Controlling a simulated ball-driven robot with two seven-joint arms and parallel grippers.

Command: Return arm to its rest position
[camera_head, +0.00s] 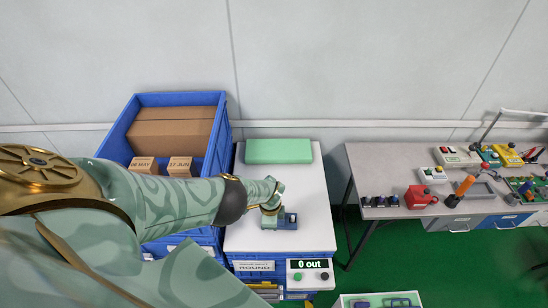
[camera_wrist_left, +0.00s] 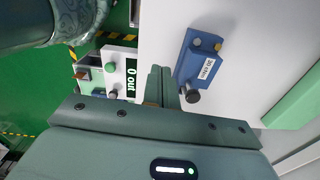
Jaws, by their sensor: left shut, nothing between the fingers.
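My left arm reaches in from the left in the head view. Its gripper (camera_head: 270,208) is over the white worktop (camera_head: 300,185), close to a small blue tester (camera_head: 288,222). In the left wrist view the gripper's two fingers (camera_wrist_left: 160,85) are together with nothing between them. The blue tester (camera_wrist_left: 198,58) with a white label and a dark knob lies just right of the fingertips, and no grip on it shows. Whether the fingers touch the worktop cannot be told. My right gripper is in neither view.
A blue crate (camera_head: 130,118) with cardboard boxes stands left, partly behind my arm. A green block (camera_head: 278,151) lies at the worktop's back. A panel reading "0 out" (camera_head: 309,264) is at the front. A bench (camera_head: 385,160) with several testers stands right, across a floor gap.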

